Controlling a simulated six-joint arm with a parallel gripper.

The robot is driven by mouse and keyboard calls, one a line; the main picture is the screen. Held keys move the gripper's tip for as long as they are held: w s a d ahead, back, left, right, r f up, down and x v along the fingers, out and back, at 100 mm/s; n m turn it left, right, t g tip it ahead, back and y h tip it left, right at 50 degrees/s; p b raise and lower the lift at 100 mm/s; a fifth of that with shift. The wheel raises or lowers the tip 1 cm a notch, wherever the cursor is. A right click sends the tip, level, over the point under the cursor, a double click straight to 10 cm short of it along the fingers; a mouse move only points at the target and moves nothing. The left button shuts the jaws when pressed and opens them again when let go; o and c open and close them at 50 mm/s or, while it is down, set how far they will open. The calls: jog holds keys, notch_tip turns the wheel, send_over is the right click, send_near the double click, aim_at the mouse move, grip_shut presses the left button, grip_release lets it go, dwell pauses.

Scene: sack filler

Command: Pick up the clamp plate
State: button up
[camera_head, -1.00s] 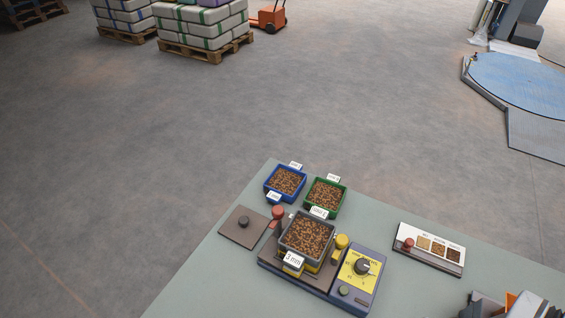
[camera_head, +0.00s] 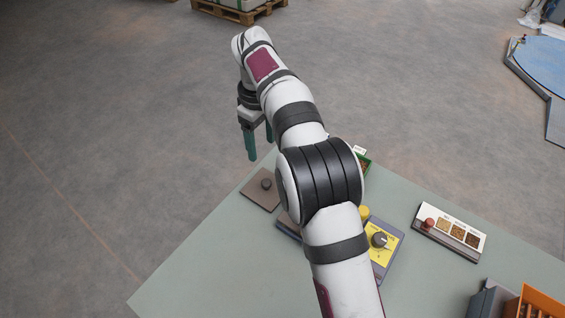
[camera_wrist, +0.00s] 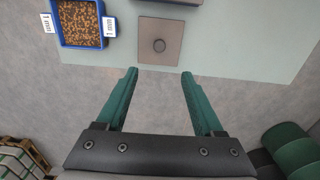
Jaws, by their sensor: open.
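My gripper (camera_head: 260,152) has teal fingers and hangs above and past the table edge, behind the plate in the head view. In the wrist view my gripper (camera_wrist: 159,72) is open and empty, apart from the plate.
A blue tray of brown pellets (camera_wrist: 105,9) labelled 1 mm stands beside the plate. My arm hides most of the sieve station in the head view; its yellow dial panel (camera_head: 389,262) shows. A sample board (camera_head: 470,246) and an orange bin (camera_head: 533,300) lie to the right.

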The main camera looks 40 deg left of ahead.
aim_at(266, 182)
notch_tip(266, 182, down, 15)
jog(key=shift+d+r, duration=0.15)
grip_shut()
dwell(1.4)
